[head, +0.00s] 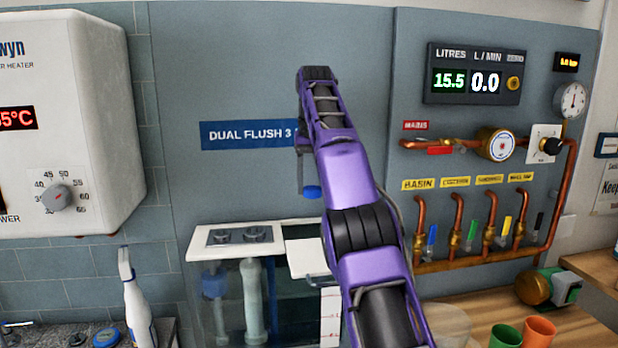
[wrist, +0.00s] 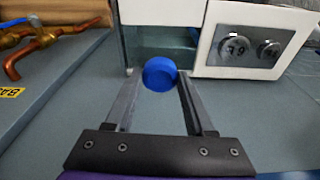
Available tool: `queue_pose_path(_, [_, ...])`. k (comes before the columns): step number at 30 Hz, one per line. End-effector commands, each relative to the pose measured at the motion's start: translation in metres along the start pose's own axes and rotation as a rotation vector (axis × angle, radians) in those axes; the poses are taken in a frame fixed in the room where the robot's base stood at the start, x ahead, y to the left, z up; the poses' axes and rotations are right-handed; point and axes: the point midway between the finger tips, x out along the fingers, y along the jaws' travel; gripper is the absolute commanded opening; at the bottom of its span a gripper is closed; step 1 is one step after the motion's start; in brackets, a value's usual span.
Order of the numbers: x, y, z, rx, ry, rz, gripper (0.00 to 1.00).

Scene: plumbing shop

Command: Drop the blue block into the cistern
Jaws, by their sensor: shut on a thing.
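My gripper (head: 306,180) hangs from the purple arm in the head view, with its fingers pointing down. It is shut on the blue block (head: 312,192), which sits between the fingertips in the wrist view (wrist: 159,73). The cistern (head: 240,300) is a clear-walled tank below the block, partly hidden by my arm. Its white lid section with two flush buttons (head: 236,234) covers the left part, and a second white panel (head: 310,258) is at the right. In the wrist view the block lines up near the gap beside the button plate (wrist: 248,48). The block is apart from the cistern.
A grey wall panel with a "DUAL FLUSH" sign (head: 248,134) stands behind. Copper pipes with valves (head: 480,240) are at the right, and a white water heater (head: 62,130) is at the left. A spray bottle (head: 137,305) and cups (head: 538,332) stand lower down.

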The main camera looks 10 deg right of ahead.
Motion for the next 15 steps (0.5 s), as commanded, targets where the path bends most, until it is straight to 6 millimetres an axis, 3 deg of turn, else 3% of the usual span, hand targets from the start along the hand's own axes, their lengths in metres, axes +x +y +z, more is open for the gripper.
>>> queue_pose_path(15, [0.019,-0.001,0.004,0.000,-0.002,-0.001,0.00])
